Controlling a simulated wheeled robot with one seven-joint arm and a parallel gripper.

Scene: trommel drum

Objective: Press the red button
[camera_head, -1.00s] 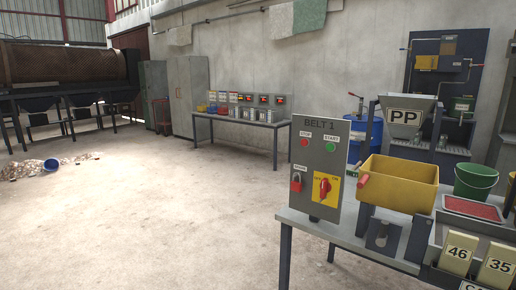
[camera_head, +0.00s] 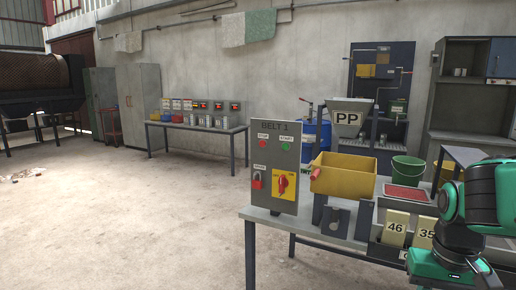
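A grey control panel (camera_head: 275,170) marked BELT 1 stands upright at the left end of the near bench. Its small round red button (camera_head: 263,143) sits at the upper left under a STOP label, and a green button (camera_head: 286,146) under START is to its right. Lower down are a red padlock (camera_head: 257,180) and a red rotary switch (camera_head: 283,184) on a yellow plate. Part of my green and black arm shows at the lower right, well right of the panel. My gripper's fingers are not in view.
The near bench (camera_head: 335,235) also carries a yellow bin (camera_head: 343,175), a green bucket (camera_head: 408,169) and numbered yellow tags (camera_head: 396,228). A table (camera_head: 205,128) with several displays stands along the wall. The floor (camera_head: 130,220) left of the bench is clear.

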